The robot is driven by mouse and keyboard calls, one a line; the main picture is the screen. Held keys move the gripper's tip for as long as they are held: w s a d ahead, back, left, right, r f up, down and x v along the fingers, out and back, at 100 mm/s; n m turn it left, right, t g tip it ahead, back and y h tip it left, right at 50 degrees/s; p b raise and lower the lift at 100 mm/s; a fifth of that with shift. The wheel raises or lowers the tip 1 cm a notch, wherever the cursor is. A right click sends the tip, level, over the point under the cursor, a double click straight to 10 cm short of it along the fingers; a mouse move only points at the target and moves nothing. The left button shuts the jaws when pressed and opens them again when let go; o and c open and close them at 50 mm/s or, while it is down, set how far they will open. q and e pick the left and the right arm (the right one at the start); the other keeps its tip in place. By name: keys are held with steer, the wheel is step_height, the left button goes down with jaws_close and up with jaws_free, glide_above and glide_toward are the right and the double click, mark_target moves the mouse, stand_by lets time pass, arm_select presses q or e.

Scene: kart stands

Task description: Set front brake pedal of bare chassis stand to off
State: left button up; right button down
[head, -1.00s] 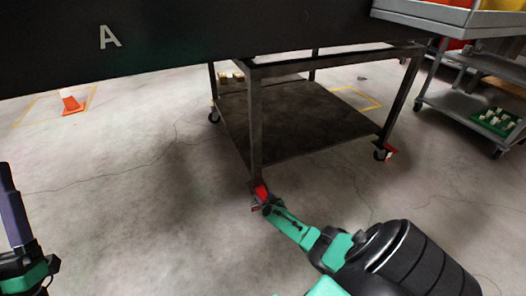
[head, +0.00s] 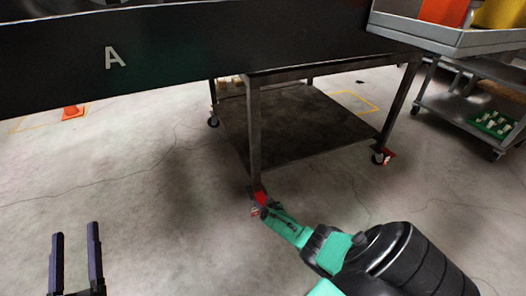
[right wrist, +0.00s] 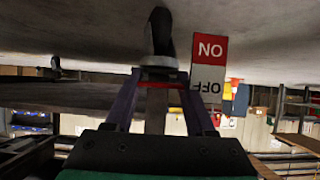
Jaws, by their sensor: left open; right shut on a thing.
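The stand (head: 252,130) has dark metal legs, a lower shelf and a long black body marked A on top. Its front brake pedal (head: 260,196) is red and sits at the foot of the near leg. My right gripper (head: 264,209) is low at that caster, shut on the pedal. In the right wrist view, a red strip of the pedal (right wrist: 161,85) lies between the two fingers. A red and white ON/OFF label (right wrist: 209,68) shows upside down beside it. The pedal's exact tilt is hard to tell. My left gripper (head: 76,230) is open and empty above bare floor.
Another caster with a red pedal (head: 388,154) is at the stand's right leg. A grey cart (head: 465,112) with bins stands at the right. An orange cone (head: 72,112) is at the far left.

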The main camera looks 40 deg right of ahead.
steer(key=shift+a+f, duration=0.1)
steer(key=shift+c, duration=1.2)
jaws_free()
